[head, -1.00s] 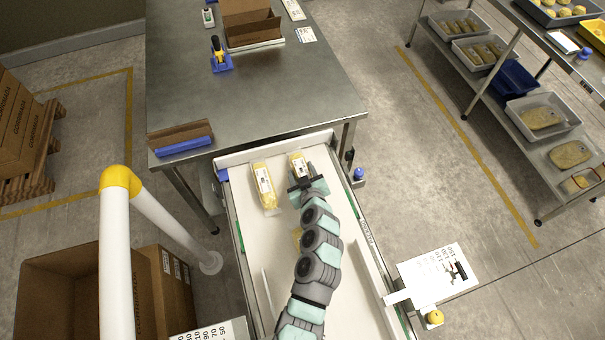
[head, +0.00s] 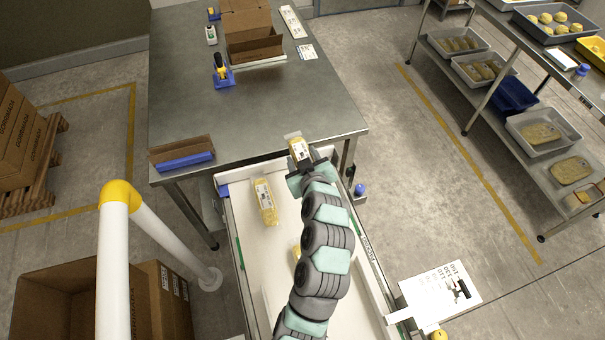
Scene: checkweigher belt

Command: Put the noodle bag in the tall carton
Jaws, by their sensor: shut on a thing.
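My gripper (head: 302,164) is shut on a noodle bag (head: 298,147), a clear yellow pack with a white label. It holds the bag at the far end of the belt, in front of the table's near edge in the picture. The tall carton (head: 247,20) appears to be the open brown box standing at the back of the steel table, with a flap folded toward me. Its inside is mostly hidden. Another yellow bag (head: 264,201) lies on the belt to the left of my arm. A further yellow piece is mostly hidden behind my arm.
The steel table (head: 290,105) has clear room in its middle. A low brown carton in a blue holder (head: 186,161) sits at its near left corner. A yellow-and-black tool on a blue base (head: 221,72) stands before the tall carton. White guard posts (head: 115,260) rise at left.

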